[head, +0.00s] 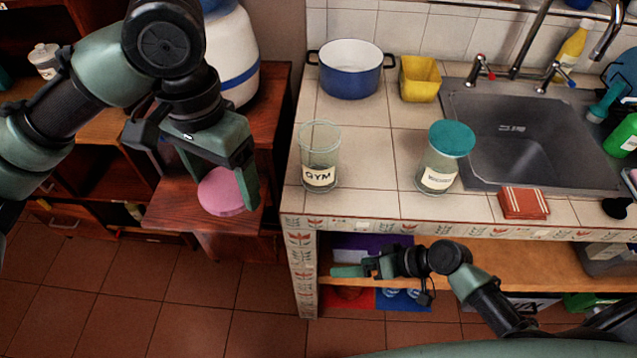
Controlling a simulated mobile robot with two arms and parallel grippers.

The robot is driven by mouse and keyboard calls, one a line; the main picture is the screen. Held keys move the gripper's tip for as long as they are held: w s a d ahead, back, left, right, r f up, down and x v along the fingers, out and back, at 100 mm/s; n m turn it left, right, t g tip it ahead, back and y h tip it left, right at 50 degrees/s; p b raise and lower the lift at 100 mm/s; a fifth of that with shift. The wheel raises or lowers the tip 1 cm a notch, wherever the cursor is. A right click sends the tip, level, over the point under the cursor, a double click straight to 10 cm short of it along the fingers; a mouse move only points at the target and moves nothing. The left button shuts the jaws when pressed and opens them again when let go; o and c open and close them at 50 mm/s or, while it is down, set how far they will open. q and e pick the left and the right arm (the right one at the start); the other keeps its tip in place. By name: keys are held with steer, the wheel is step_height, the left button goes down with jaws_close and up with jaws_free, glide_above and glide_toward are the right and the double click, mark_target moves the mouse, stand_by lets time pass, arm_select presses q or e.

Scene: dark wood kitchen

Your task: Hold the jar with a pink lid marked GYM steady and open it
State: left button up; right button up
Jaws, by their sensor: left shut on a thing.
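The glass jar marked GYM (320,160) stands upright on the tiled counter, near its left end. Its top is open and no lid sits on it. The round pink lid (226,193) is in my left gripper (222,185), to the left of the jar and apart from it. My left gripper is shut on the lid, and one finger covers part of its right side. My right gripper (350,269) is low, in front of the counter's lower shelf, and touches nothing that I can make out. Its fingers are too small to tell whether they are apart.
A second jar with a teal lid (449,158) stands right of the GYM jar. A blue pot (350,68) and a yellow container (419,78) are behind. The sink (517,135) and a red sponge-like block (523,203) are at right. A wooden cabinet (185,215) lies below the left gripper.

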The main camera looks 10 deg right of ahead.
steer(key=s+a+r+n+g+y, duration=0.1)
steer(key=a+r+n+y, duration=0.15)
steer(key=r, duration=0.55)
steer(key=s+a+r+n+y, duration=0.1)
steer(key=a+r+n, duration=0.15)
steer(key=r, duration=0.45)
steer(key=n+y, duration=0.4)
steer(key=n, duration=0.4)
glide_toward(237, 190)
steer(key=shift+t, duration=0.4)
steer(key=x, duration=1)
steer(key=shift+s+f, duration=0.2)
steer(key=shift+f, duration=0.1)
steer(key=c, duration=1.3)
arm_select(q)
steer(key=o, duration=1.5)
steer(key=shift+o, duration=0.2)
